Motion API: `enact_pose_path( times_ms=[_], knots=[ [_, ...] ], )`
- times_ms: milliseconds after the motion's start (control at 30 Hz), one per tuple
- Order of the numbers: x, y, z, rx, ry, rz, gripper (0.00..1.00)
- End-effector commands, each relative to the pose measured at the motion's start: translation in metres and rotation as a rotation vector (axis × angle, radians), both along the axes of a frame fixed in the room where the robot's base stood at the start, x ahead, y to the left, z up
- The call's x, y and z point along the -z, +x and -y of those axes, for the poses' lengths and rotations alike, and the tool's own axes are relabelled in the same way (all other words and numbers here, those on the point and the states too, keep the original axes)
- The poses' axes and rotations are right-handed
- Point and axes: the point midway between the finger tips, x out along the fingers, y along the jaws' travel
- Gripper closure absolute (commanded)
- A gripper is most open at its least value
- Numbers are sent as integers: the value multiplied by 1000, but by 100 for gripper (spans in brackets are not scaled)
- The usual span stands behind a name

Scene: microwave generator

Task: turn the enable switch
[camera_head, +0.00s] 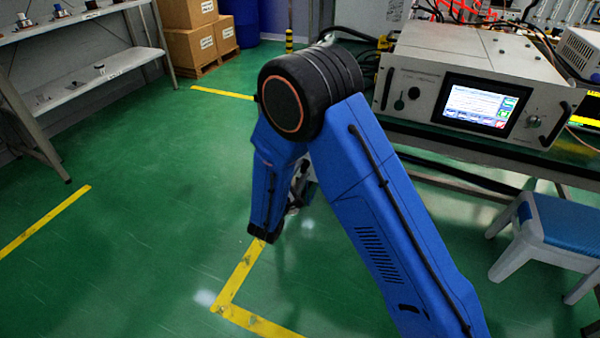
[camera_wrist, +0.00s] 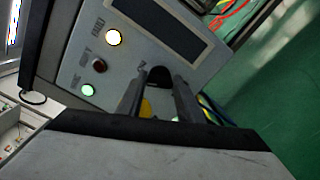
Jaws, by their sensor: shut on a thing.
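In the wrist view, a grey panel (camera_wrist: 75,57) fills the upper left and is tilted in the picture. A dark rounded knob, which looks like the enable switch (camera_wrist: 160,74), sits between the tips of my gripper (camera_wrist: 158,82). The two dark fingers are shut on it, one on each side. The fingers partly hide the knob, so its pointer position cannot be told. A yellow spot shows between the fingers lower down. In the head view my blue arm hides the gripper and the switch.
The panel has a lit warm-white lamp (camera_wrist: 113,37), a dark red button (camera_wrist: 100,65), a lit green lamp (camera_wrist: 88,90) and a dark display (camera_wrist: 165,22). The head view shows a bench instrument (camera_head: 430,65), a blue-topped stool (camera_head: 560,222) and a shelf (camera_head: 92,75). Green floor lies open at left.

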Motion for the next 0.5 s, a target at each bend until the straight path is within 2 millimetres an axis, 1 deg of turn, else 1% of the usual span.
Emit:
enact_pose_path(
  times_ms=[200,500],
  knots=[
    [2,-1,1,1,124,43,90],
    [2,-1,1,1,211,75,90]
  ],
)
